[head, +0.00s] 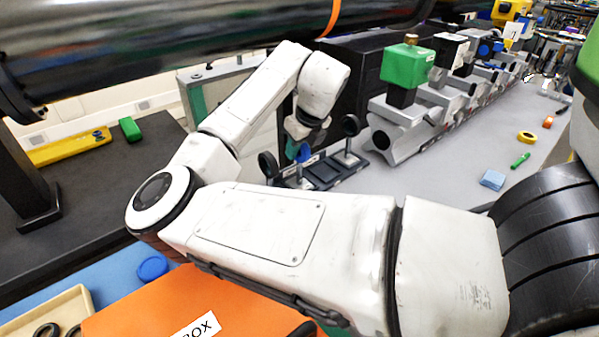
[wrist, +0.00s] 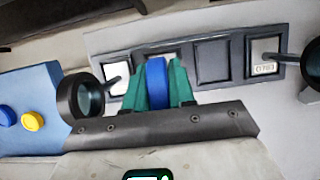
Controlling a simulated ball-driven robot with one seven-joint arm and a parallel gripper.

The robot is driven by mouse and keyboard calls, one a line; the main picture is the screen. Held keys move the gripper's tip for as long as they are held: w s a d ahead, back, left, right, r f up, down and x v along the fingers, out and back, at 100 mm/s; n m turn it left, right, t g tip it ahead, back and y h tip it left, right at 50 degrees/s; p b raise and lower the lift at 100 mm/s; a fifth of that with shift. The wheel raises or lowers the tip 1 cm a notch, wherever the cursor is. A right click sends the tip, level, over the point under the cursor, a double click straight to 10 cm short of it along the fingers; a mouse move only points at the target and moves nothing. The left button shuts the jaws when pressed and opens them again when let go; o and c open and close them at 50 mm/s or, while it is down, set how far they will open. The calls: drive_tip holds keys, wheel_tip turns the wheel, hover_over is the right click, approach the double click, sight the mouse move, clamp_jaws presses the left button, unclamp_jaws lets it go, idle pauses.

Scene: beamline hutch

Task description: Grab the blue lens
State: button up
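The blue lens (wrist: 156,82) stands upright between the green fingers of my gripper (wrist: 158,88) in the wrist view. The fingers lie against it on both sides with no clear gap. In the head view the lens (head: 304,153) shows as a small blue patch beside a teal finger, mostly hidden by my wrist. The lens is at the second slot of a dark slotted tray (wrist: 213,87). Its lower part is hidden by the gripper body, so I cannot tell whether it is clear of the tray.
Black round-rimmed lenses stand left (wrist: 85,97) and right (wrist: 312,66) of the fingers, the left one close. In the head view, a rail with a green-topped mount (head: 407,66) stands right of the tray. A large dark pipe (head: 180,45) hangs above my arm. An orange box (head: 190,305) is in front.

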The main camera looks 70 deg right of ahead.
clamp_jaws()
drive_tip(key=shift+r, duration=0.15)
idle(0.4)
